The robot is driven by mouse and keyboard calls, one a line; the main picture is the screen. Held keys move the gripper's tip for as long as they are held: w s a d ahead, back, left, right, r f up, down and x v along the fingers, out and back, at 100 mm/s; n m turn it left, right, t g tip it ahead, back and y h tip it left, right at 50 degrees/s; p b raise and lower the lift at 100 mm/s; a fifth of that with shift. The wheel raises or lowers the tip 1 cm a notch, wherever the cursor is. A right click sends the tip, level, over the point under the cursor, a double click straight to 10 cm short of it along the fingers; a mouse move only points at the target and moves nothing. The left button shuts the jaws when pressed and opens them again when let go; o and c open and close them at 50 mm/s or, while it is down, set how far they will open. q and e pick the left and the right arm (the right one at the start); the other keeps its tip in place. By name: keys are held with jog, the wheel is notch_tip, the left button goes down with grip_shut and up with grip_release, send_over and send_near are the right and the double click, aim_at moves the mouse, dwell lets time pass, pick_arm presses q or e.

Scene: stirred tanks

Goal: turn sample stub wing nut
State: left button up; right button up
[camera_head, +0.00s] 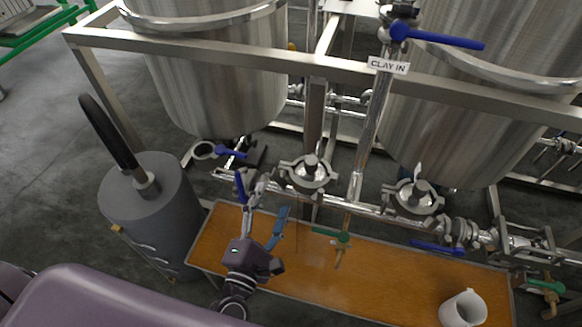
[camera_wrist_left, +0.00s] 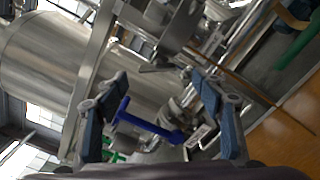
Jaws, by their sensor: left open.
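My left gripper (camera_head: 264,213) is open, with blue-padded fingers, above the left part of the wooden bench. Its two fingers also show wide apart in the left wrist view (camera_wrist_left: 158,95), with nothing held between them. Ahead of it is a steel pipe fitting (camera_head: 260,187) with a blue lever (camera_head: 240,187); a blue lever (camera_wrist_left: 147,122) also shows between the fingers in the wrist view. I cannot make out the wing nut for certain among the small steel parts there. A green-handled valve (camera_head: 332,235) sits right of the gripper. My right gripper is not in view.
Two large steel tanks (camera_head: 215,75) stand behind a steel frame (camera_head: 340,66). A grey cylinder (camera_head: 150,210) with a black handle stands left of the wooden bench (camera_head: 390,272). A white jug (camera_head: 463,309) stands at the bench's right end. The bench's middle is mostly clear.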

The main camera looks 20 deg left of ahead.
aim_at(278, 184)
pick_arm(q)
jog(key=shift+w+a+r, duration=0.1)
jog(key=shift+w+r, duration=0.15)
jog(key=shift+w, duration=1.25)
jog(key=w, duration=0.3)
jog(key=shift+w+p, duration=0.3)
jog(key=shift+p, duration=0.1)
jog(key=shift+w+f, duration=0.1)
jog(key=shift+w, duration=0.3)
jog(key=c, duration=1.2)
jog(key=shift+o, duration=0.2)
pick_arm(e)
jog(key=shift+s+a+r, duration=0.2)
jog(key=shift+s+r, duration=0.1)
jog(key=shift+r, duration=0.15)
